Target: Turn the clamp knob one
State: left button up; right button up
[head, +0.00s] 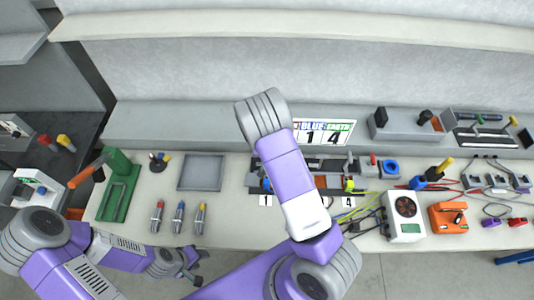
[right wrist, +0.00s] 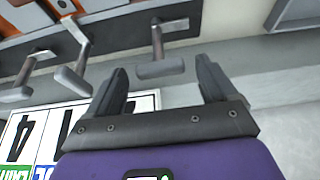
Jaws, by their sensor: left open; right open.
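My right gripper (right wrist: 165,85) is open in the right wrist view. A grey crank-like handle (right wrist: 160,68) shows between and beyond its fingertips; nothing is held. Two similar grey handles (right wrist: 78,62) (right wrist: 15,94) stand to the left. I cannot tell which is clamp knob one. In the head view, a row of dark clamp parts (head: 358,165) lies on the bench, partly behind my right arm, with a label 1 (head: 265,201) and a label 4 (head: 348,201) at its front. My right gripper is hidden there. My left gripper (head: 185,270) is open and empty at the bench's front edge.
A sign reading 1 and 4 (head: 323,132) stands behind the clamp row. A white fan box (head: 404,215), an orange device (head: 448,218) and cables lie right.

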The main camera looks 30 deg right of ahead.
jog(key=shift+c, duration=0.3)
jog(key=c, duration=1)
